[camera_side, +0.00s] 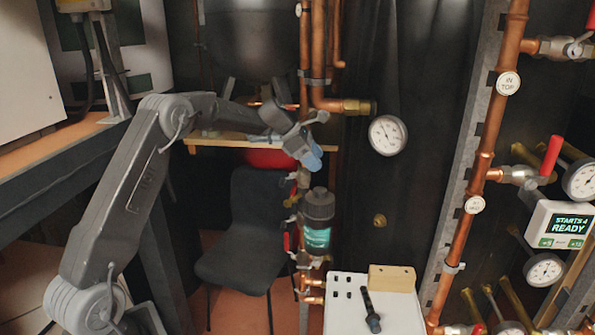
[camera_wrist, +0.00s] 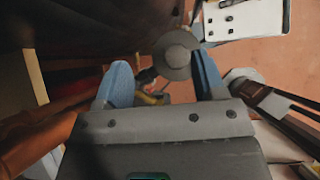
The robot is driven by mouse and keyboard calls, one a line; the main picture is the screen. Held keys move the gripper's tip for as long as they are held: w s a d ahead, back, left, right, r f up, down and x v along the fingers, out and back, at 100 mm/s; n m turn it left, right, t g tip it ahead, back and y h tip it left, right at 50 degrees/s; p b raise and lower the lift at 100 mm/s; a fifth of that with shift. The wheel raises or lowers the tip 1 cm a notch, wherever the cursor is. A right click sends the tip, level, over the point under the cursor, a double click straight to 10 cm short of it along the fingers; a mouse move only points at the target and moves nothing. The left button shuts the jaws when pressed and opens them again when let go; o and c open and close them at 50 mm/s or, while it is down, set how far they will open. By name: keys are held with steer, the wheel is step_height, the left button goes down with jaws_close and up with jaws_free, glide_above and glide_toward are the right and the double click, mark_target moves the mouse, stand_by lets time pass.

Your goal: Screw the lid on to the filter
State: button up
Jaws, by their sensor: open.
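The filter (camera_side: 317,238) is an upright teal canister with a printed label, on the copper pipework in the middle of the side view. The dark grey lid (camera_side: 318,204) sits on its top; I cannot tell whether its thread is engaged. My gripper (camera_side: 313,163) is above the lid and slightly left, with blue fingers pointing down and apart from it. In the wrist view, the lid (camera_wrist: 176,56) is a round grey disc just beyond the fingertips, nearer the right finger. My gripper (camera_wrist: 158,70) is open and empty there. The filter body is mostly hidden below the lid.
A white stand (camera_side: 345,310) right of the filter carries a wooden block (camera_side: 392,278) and a black tool (camera_side: 370,310). A gauge (camera_side: 387,135) and copper pipe (camera_side: 304,60) are close to my gripper. A dark chair (camera_side: 250,225) stands behind, left.

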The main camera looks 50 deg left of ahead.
mark_target(317, 189)
steer(key=s+f+n+t+y, duration=0.2)
steer(key=s+n+y, duration=0.1)
steer(key=s+n, duration=0.3)
steer(key=shift+d+x, duration=0.15)
steer(key=shift+x, duration=2.05)
steer(key=shift+d+x, duration=0.15)
steer(key=shift+x, duration=2.05)
steer(key=shift+s, duration=0.15)
steer(key=shift+c, duration=0.5)
steer(key=c, duration=0.8)
steer(key=m, duration=0.1)
steer(key=m+h, duration=0.1)
steer(key=shift+a+m+g, duration=0.25)
steer(key=shift+m+g, duration=0.05)
steer(key=shift+g, duration=0.1)
steer(key=shift+m+h, duration=0.5)
